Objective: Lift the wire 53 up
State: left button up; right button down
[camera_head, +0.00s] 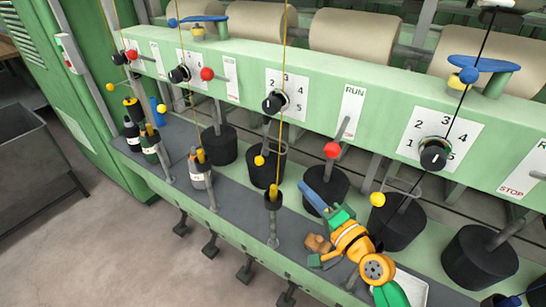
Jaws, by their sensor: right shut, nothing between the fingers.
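No number 53 can be read, so I cannot tell which strand is wire 53. A dark wire (482,52) runs down from the top right, past a dial, toward my right arm, where its lower end is hidden. Yellow wires hang farther left, one in the middle (284,50) and one nearer the left (181,50). My right gripper (313,243) is low in the middle, over the grey ledge. Its short brown fingers are shut with nothing between them. They point left, below and right of the middle wire's black holder (273,199) and apart from it. My left gripper is not in view.
A green machine beam (330,95) with dials and red and yellow knobbed levers crosses the view. Black cylinders (325,187) stand beneath it. Dark bottles (150,143) stand on the left ledge (235,205). A grey bin (35,160) is far left. The floor at lower left is clear.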

aim_at(264, 143)
jog(key=shift+m+t+y, duration=0.3)
jog(key=shift+t+y, duration=0.2)
jog(key=shift+y, duration=0.1)
notch_tip(264, 143, up, 5)
jog(key=shift+s+a, duration=0.1)
jog(key=shift+a, duration=0.05)
jog(key=w+a+p, duration=0.2)
jog(key=w+a, duration=0.3)
jog(key=a, duration=0.2)
jog(key=shift+w+a, duration=0.25)
jog(key=shift+w, duration=0.15)
jog(key=shift+w, duration=0.1)
